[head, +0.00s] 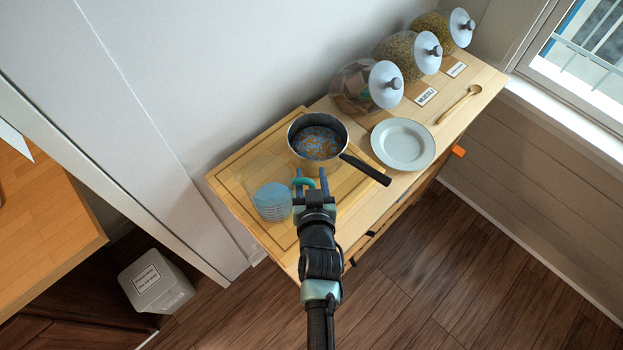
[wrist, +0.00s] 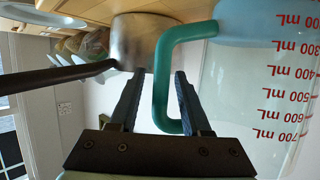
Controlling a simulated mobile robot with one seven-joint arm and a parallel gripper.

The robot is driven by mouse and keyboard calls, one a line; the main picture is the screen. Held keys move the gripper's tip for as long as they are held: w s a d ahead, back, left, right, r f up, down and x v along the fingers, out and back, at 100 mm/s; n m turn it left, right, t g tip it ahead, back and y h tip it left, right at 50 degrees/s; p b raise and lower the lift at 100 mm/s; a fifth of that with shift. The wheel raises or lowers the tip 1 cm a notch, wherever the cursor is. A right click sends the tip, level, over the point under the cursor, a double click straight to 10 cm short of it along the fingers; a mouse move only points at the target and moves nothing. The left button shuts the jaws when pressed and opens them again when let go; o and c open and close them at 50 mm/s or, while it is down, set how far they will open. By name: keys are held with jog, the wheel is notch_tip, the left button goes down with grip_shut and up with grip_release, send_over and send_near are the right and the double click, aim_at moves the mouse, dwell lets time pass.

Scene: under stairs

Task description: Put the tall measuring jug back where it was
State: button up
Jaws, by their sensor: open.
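The tall measuring jug (head: 272,203) is clear with a bluish tint and stands upright on the wooden board at the left end of the cabinet top. Its teal handle (head: 306,183) points right, towards my gripper (head: 311,178). The wrist view shows the jug (wrist: 250,95) upside down at the right, with red mL marks. There the teal handle (wrist: 160,85) lies between the two fingers of my gripper (wrist: 155,82). The fingers are apart, one on each side of the handle, with visible gaps. Whether either finger touches it is not clear.
A saucepan (head: 318,130) stands just behind the gripper, its dark handle (head: 366,170) reaching right. A pale plate (head: 403,144), a wooden spoon (head: 458,104) and lidded jars (head: 366,88) are further right. The wooden board (head: 235,180) has bare space left of the jug.

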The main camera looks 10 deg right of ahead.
jog(key=shift+r, duration=0.3)
jog(key=shift+s+f, duration=0.1)
jog(key=shift+s, duration=0.3)
jog(key=d+b+v, duration=0.1)
jog(key=v, duration=0.9)
jog(key=w+a+r+t, duration=0.1)
jog(key=w+r+t, duration=0.15)
jog(key=r, duration=0.85)
jog(key=w+a+r+n+t, duration=0.15)
jog(key=w+r, duration=0.25)
jog(key=r, duration=0.6)
jog(key=w+a+r+t, duration=0.1)
jog(key=w+r+t, duration=0.15)
jog(key=r, duration=0.85)
jog(key=s+a+r+t, duration=0.1)
jog(key=s+r+t, duration=0.2)
jog(key=r, duration=1.1)
jog(key=s+a+r+t+y, duration=0.1)
jog(key=s+r+t, duration=0.3)
jog(key=s+r, duration=0.4)
notch_tip(320, 180, up, 8)
jog(key=shift+f, duration=0.2)
jog(key=shift+m, duration=0.25)
